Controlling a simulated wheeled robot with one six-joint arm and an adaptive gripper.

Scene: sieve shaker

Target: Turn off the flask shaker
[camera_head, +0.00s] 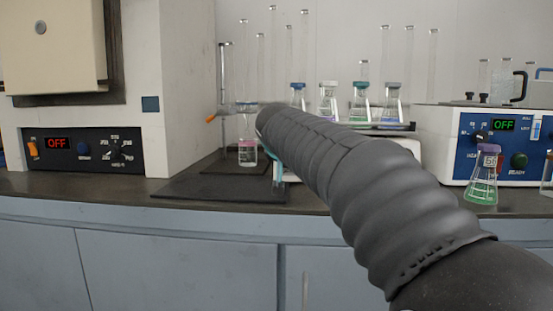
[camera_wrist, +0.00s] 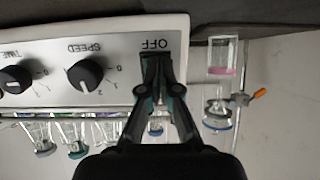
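The flask shaker (camera_head: 403,150) is a white unit behind my arm in the head view, carrying several flasks on its top; its front is mostly hidden there. In the wrist view its white front panel (camera_wrist: 40,52) shows upside down, with a SPEED knob (camera_wrist: 85,75), a TIME knob (camera_wrist: 15,78) and the word OFF (camera_wrist: 155,43). My gripper (camera_wrist: 157,58) is in front of the panel, its fingertips close together just below the OFF label in the picture. The fingers look shut with nothing visible between them. They cover the spot by the label, so any switch there is hidden. Contact is unclear.
A stand with a clamp (camera_head: 237,107) and a glass vessel (camera_head: 247,155) is left of the shaker. A blue-panelled device reading OFF (camera_head: 504,125) and a green flask (camera_head: 482,185) are right. A white device reading OFF (camera_head: 58,143) is far left.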

